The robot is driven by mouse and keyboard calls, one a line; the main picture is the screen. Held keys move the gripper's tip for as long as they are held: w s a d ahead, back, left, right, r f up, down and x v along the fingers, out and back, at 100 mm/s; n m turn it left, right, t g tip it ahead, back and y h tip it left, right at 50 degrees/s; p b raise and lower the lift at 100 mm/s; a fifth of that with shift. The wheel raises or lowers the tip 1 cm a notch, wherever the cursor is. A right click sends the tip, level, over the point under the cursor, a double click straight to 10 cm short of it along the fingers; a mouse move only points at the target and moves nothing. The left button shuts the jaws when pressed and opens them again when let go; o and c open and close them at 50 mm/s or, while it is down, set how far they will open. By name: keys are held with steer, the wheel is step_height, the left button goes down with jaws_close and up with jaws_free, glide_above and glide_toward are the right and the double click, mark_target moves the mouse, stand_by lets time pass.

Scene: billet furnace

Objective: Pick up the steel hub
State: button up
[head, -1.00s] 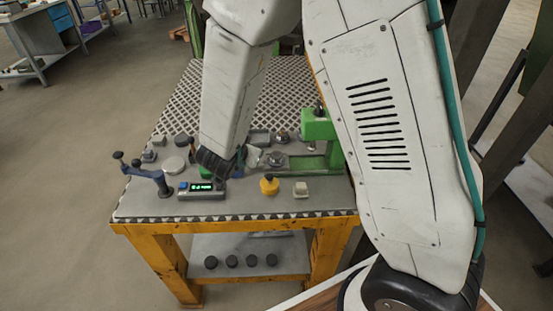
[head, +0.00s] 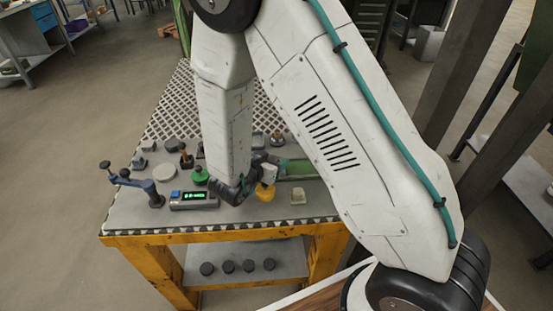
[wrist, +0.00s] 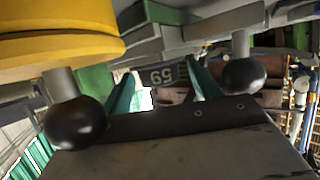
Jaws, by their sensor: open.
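In the head view, a grey steel piece with a dark knob (head: 276,138) stands at the table's far right; it may be the steel hub, but I cannot tell for sure. My gripper (head: 270,171) is low over the table in front of it, beside the yellow knobbed piece (head: 265,191). The wrist view is upside down. In it my gripper (wrist: 163,80) has two teal fingers standing apart, with nothing held between them. The yellow piece (wrist: 60,35) is large at the left, and a dark ball knob on a grey post (wrist: 243,75) is at the right.
A green fixture (head: 298,168) lies behind the gripper. A digital readout box (head: 193,200), a blue clamp (head: 140,184), a green knobbed piece (head: 200,175) and a small pale block (head: 298,197) share the tabletop (head: 130,214). Several dark pucks lie on the lower shelf (head: 214,255).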

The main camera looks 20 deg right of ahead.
steer(key=shift+w+d+f, duration=0.1)
steer(key=shift+d, duration=0.15)
steer(key=shift+a, duration=0.2)
steer(key=c, duration=1.3)
steer(key=shift+c, duration=0.2)
jaws_close()
